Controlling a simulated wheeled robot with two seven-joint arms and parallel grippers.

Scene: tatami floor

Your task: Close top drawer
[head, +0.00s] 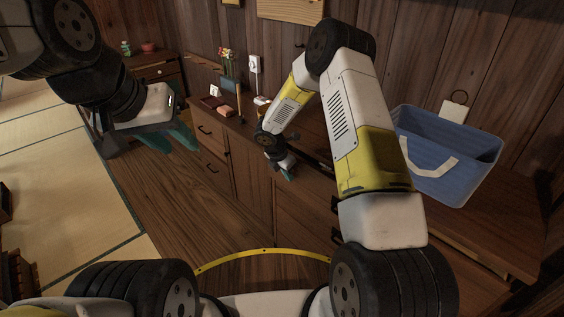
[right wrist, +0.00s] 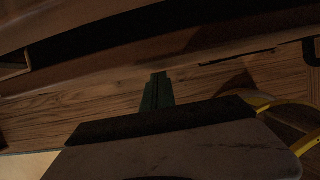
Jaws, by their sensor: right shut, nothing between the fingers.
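The wooden cabinet (head: 252,170) stands along the wall, with drawers and doors in its front. In the right wrist view, a wooden drawer front (right wrist: 90,104) runs across the picture, with a dark gap above it under the top board, so the top drawer looks partly open; how far is hard to tell. My right gripper (head: 287,173) is at the cabinet front, partly hidden by its wrist. Its green fingers (right wrist: 157,92) are together and empty, close to the wood; contact is unclear. My left gripper (head: 172,138) hangs at the left, fingers apart and empty, away from the cabinet.
A blue basket (head: 455,165) with a pale strap stands on the cabinet top at the right. Small items and a flower vase (head: 226,62) are farther back. A small chest (head: 157,69) stands at the far left.

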